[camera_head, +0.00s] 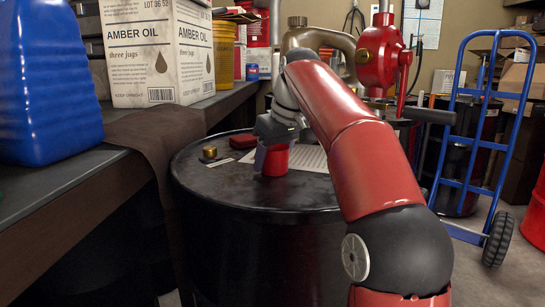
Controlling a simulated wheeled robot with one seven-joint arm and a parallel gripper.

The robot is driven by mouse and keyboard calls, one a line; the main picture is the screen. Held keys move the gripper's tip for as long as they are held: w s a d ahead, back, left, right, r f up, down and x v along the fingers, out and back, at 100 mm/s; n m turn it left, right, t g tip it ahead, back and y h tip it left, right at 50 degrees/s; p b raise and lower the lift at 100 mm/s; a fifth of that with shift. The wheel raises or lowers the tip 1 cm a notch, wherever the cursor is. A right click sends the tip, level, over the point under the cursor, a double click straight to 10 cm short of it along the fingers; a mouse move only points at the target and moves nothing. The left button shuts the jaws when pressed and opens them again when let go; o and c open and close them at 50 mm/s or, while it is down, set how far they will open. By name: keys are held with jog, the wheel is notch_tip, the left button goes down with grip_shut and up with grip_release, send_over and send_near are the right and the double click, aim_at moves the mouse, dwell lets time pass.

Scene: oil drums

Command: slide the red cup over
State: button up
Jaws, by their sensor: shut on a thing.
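The red cup (276,161) stands upright on the black drum top (240,188), left of a printed sheet of paper (308,158). My gripper (266,150) reaches down to the cup from above and is shut on it. One grey finger shows on the cup's left side; the other finger is hidden. My red arm covers much of the drum's right side.
A brass cap (209,152) and a dark red item (242,142) lie on the drum left of the cup. A workbench with a blue jug (45,85) and an Amber Oil box (150,60) stands left. A red pump (380,60) rises behind my arm. A blue hand truck (475,150) stands right.

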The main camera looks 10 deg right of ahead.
jog(key=shift+w+r+p, duration=0.1)
jog(key=shift+w+p, duration=0.2)
jog(key=shift+p, duration=0.1)
jog(key=shift+w+d, duration=0.15)
jog(key=shift+w, duration=0.15)
jog(key=o, duration=1)
jog(key=shift+o, duration=0.2)
jog(key=p+v, duration=0.2)
jog(key=v, duration=0.5)
jog(key=shift+s+r+p, duration=0.15)
jog(key=shift+r+p, duration=0.1)
jog(key=shift+p, duration=0.05)
jog(key=shift+d, duration=0.1)
